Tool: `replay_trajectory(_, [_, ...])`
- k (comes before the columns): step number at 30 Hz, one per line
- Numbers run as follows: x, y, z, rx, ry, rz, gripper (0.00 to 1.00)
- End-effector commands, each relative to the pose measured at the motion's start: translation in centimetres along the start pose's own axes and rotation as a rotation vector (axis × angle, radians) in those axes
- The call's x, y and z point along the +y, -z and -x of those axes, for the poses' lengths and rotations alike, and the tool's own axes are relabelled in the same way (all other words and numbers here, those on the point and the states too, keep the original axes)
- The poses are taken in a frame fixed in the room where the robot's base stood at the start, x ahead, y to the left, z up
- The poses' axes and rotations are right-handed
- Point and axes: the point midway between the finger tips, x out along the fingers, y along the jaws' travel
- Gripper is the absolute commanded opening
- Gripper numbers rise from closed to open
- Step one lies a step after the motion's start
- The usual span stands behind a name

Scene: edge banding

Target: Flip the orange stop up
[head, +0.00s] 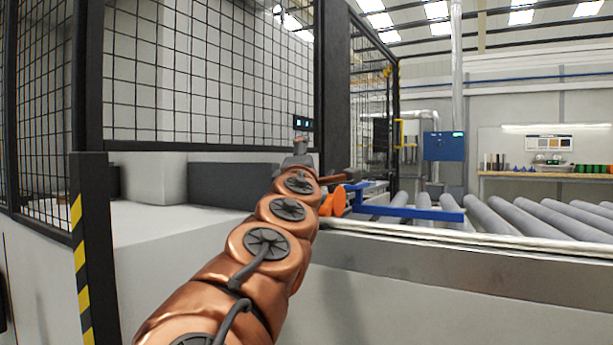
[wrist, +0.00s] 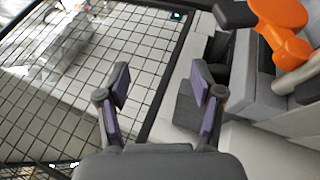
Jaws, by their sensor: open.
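The orange stop (head: 334,202) shows in the head view just right of the end of my arm, at the left end of the roller conveyor. In the wrist view the orange stop (wrist: 284,36) is at the upper right, with a rounded end and a short arm reaching down. My gripper (wrist: 161,84) is open and empty, its two purple-padded fingers apart. It is left of the stop in the wrist view and does not touch it. In the head view my own arm hides most of the gripper and part of the stop.
A blue rail (head: 410,212) lies across the conveyor rollers (head: 545,218). Black mesh fencing (head: 210,75) stands behind my arm, with a dark post (head: 333,85) near the stop. A dark grey block (head: 232,185) sits on the white ledge left of my arm.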

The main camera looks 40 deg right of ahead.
Motion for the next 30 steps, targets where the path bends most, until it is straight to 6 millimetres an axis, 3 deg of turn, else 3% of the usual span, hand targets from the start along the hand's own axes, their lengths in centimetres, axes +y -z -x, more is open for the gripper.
replay_trajectory(12, [1.9,-0.4,-0.9,-0.002,0.005,-0.001,0.67])
replay_trajectory(30, [2.0,-0.5,-0.9,-0.004,0.007,-0.004,0.67])
